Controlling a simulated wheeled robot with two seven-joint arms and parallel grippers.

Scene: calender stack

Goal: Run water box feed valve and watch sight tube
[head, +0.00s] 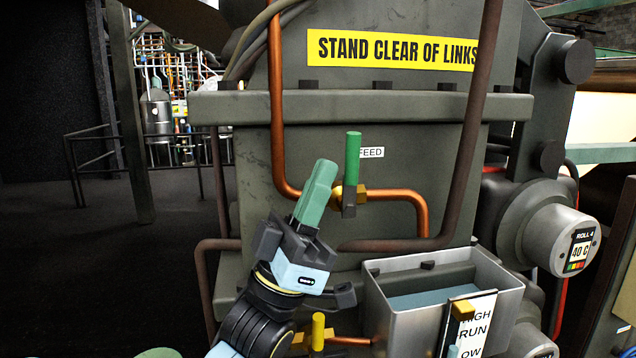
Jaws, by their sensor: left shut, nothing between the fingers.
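The feed valve's green handle (352,157) stands upright above its brass body (340,196) on a copper pipe, partly covering the FEED label (372,153). My left gripper (324,172) is shut and empty, its green fingers pointing up just left of the handle in the picture; I cannot tell whether they touch it. The grey water box (390,300) at lower right holds blue-grey water (432,299).
A second valve with a yellow handle (318,332) sits low beside my left arm. The copper feed pipe (276,110) and dark pipes cross the machine front. A STAND CLEAR OF LINKS sign (390,48) is above. ROLL 4 (560,240) projects at right. Open floor lies left.

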